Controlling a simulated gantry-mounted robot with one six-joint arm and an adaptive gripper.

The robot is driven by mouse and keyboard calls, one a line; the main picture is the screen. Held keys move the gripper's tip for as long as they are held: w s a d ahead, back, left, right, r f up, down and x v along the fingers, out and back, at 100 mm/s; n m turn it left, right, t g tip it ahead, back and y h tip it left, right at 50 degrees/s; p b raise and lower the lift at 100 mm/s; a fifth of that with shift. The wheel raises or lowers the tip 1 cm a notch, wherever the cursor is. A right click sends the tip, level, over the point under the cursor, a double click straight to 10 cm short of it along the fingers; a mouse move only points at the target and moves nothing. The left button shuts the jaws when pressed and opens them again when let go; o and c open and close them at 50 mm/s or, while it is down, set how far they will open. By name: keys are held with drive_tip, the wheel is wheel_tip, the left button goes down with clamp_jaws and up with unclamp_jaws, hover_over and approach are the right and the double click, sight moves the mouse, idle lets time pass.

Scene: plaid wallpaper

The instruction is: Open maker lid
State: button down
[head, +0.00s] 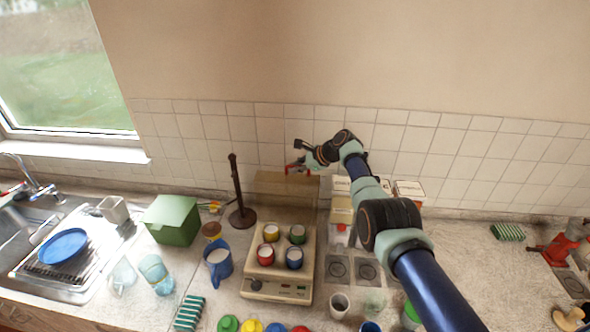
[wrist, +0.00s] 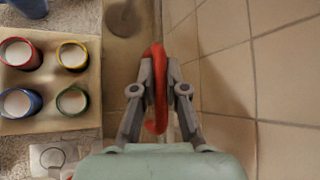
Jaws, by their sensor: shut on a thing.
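My gripper (head: 296,166) is at the lid's top edge. In the wrist view my gripper (wrist: 160,78) is shut on the curved red handle (wrist: 156,107) of the lid. The maker's top with the cups (wrist: 94,72) shows at the left of that view. The handle's ends are partly hidden by the fingers.
A dark upright stand (head: 241,190) is left of the lid. A green box (head: 173,220) and a blue pitcher (head: 217,262) stand further left. Boxes (head: 341,205) are to the right behind my arm. The tiled wall (wrist: 255,75) is close beside my gripper.

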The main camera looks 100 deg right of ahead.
drive_tip(key=c, duration=1.2)
unclamp_jaws()
drive_tip(key=v, duration=1.2)
